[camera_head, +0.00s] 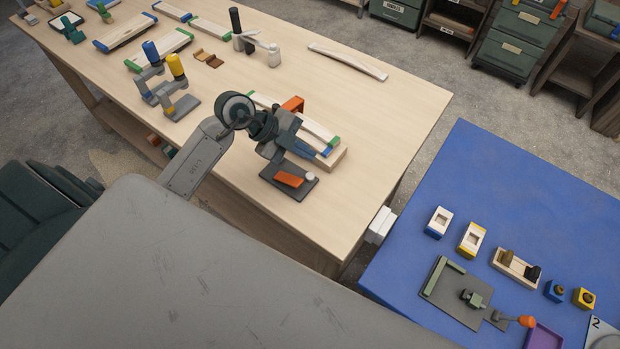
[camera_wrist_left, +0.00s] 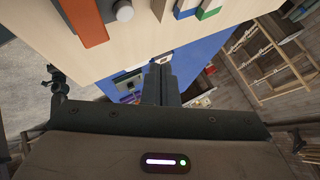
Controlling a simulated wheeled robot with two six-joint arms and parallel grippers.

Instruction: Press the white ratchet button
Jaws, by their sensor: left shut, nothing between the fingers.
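The white ratchet button (camera_head: 310,177) is a small round knob at the right end of a dark plate (camera_head: 273,174), beside an orange bar (camera_head: 289,179) on the wooden table. In the left wrist view the button (camera_wrist_left: 123,11) is at the top, right of the orange bar (camera_wrist_left: 84,20). My left gripper (camera_head: 318,152) is shut and empty above the table, just behind the plate in the head view. Its closed fingers (camera_wrist_left: 161,68) show in the left wrist view, apart from the button. My right gripper is not in view.
Light wooden bars with blue and green ends (camera_head: 310,130) lie beside and under the gripper. Clamps with blue and yellow handles (camera_head: 176,67) stand further left. The table's right side is mostly clear. A blue table (camera_head: 480,190) with small fixtures stands at the right.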

